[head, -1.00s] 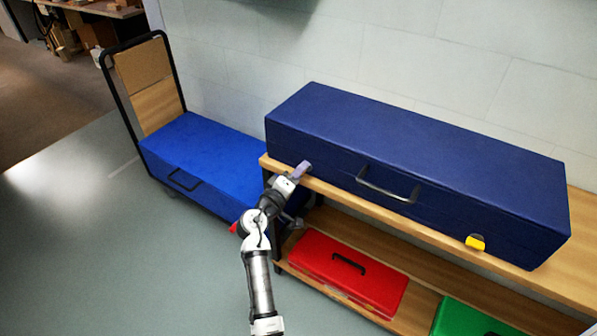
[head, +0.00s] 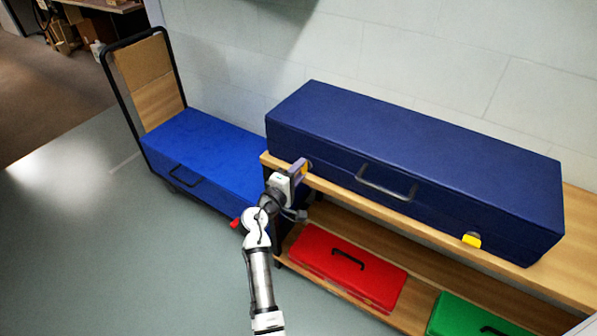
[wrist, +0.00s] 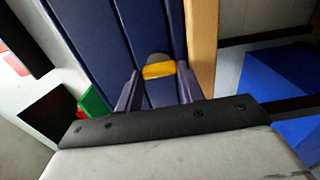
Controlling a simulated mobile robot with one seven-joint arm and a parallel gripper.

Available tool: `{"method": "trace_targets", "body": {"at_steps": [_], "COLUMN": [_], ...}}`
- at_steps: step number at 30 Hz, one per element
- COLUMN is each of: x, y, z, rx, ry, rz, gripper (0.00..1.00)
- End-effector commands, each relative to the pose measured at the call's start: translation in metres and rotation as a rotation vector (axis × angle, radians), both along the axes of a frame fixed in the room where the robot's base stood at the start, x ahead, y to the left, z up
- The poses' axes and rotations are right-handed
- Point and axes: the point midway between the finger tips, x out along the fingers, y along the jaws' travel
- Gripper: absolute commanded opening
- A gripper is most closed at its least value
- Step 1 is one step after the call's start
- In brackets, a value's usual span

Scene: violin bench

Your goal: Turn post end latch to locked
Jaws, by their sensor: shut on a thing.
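A long dark blue case (head: 400,150) lies closed on the bench top, with a black handle (head: 386,188) on its front. My gripper (head: 301,168) is at the left end of the case's front. In the wrist view my gripper (wrist: 158,86) has its two purple fingers on either side of a yellow and grey latch (wrist: 158,70), and is shut on it. The head view shows this latch mostly hidden by the fingers. A second yellow latch (head: 472,240) sits near the right end of the front. I cannot tell the held latch's exact angle.
The case stands on a wooden shelf bench (head: 440,222). A red case (head: 345,265) and a green case (head: 465,318) lie on its lower shelf. A bright blue case (head: 205,150) lies on a trolley (head: 140,88) at left. The floor in front is clear.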

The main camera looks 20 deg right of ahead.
Motion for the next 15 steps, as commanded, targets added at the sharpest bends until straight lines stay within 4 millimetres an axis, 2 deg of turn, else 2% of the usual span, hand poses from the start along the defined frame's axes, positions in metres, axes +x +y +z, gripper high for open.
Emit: {"method": "trace_targets", "body": {"at_steps": [5,6,10,15], "x": [-0.0001,-0.0001,-0.0001,0.0000], "y": [0.0007,0.0006,0.0006,0.0003], "z": [-0.0013,-0.0013,-0.0010,-0.0014], "rx": [-0.001,-0.001,0.000,0.000], "ry": [0.003,0.003,0.002,0.003], "rz": [0.001,0.001,0.001,0.000], "gripper": [0.15,0.42,0.59,0.60]}}
